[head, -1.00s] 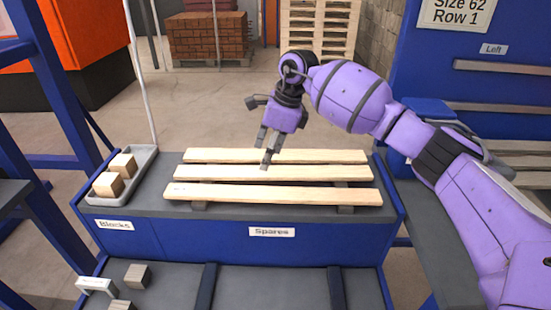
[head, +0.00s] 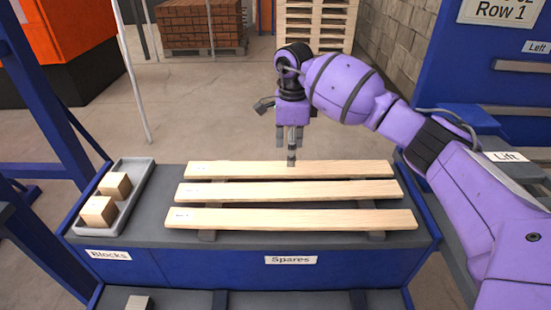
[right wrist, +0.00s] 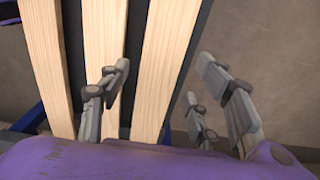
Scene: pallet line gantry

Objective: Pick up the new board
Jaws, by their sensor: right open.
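Three pale wooden boards lie side by side on the rack labelled Spares: a far board (head: 340,169), a middle board (head: 300,190) and a near board (head: 300,218). Small marks show at their left ends, too small to read. Which is the new board, I cannot tell. My right gripper (head: 291,155) points down at the far board. In the right wrist view, its open fingers (right wrist: 163,66) lie on either side of the rightmost board (right wrist: 172,60), which appears to be the far one. Contact cannot be told. My left gripper is out of view.
A grey tray (head: 123,215) labelled Blocks holds two wooden blocks (head: 99,211) left of the boards. The blue rack front (head: 220,265) carries the Spares label (head: 291,260). A blue post stands at left. Open floor (head: 210,110) lies behind the rack.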

